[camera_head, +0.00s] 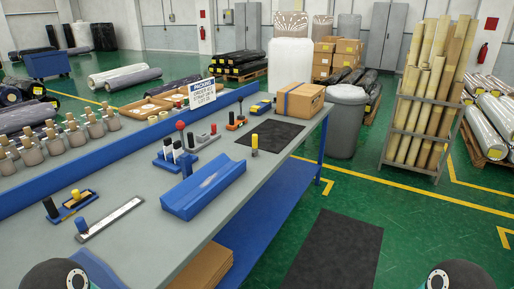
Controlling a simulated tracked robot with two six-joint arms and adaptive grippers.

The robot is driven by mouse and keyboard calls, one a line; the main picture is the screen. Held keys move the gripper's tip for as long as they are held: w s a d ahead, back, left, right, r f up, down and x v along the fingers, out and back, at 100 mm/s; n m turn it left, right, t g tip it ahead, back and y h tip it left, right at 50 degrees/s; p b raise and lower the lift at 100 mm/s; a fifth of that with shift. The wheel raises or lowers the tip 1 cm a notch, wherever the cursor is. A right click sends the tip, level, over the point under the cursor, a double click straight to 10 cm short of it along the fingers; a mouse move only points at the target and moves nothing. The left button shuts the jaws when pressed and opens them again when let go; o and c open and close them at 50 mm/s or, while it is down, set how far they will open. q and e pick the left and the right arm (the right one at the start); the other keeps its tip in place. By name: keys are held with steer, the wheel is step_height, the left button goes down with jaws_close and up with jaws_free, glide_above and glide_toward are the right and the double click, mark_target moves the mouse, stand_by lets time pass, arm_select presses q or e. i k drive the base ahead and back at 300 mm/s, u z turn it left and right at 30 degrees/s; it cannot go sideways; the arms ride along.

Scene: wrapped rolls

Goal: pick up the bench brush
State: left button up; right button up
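I cannot pick out a bench brush for certain among the small items on the grey workbench (150,228). A small blue tray (72,206) with dark and yellow knobs lies near the left edge. A blue grooved block (203,188) sits in the middle. Neither gripper shows. Only dark, rounded parts of my arms with teal end caps show at the bottom left and bottom right corners.
A black mat (268,135) with a yellow-and-black peg (254,145) beside it and a cardboard box (301,100) sit at the bench's far end. Several small items stand mid-bench. A grey bin (345,122) and a rack of rolls (422,115) stand beyond.

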mark_target(255, 150)
steer(key=k, duration=1.2)
steer(key=z, duration=0.6)
steer(key=i, duration=1.25)
steer(key=z, duration=0.7)
steer(key=i, duration=1.4)
steer(key=u, duration=0.25)
steer(key=i, duration=1.3)
steer(key=u, duration=1.25)
steer(key=i, duration=0.9)
steer(key=u, duration=0.4)
steer(key=k, duration=0.15)
steer(key=u, duration=0.25)
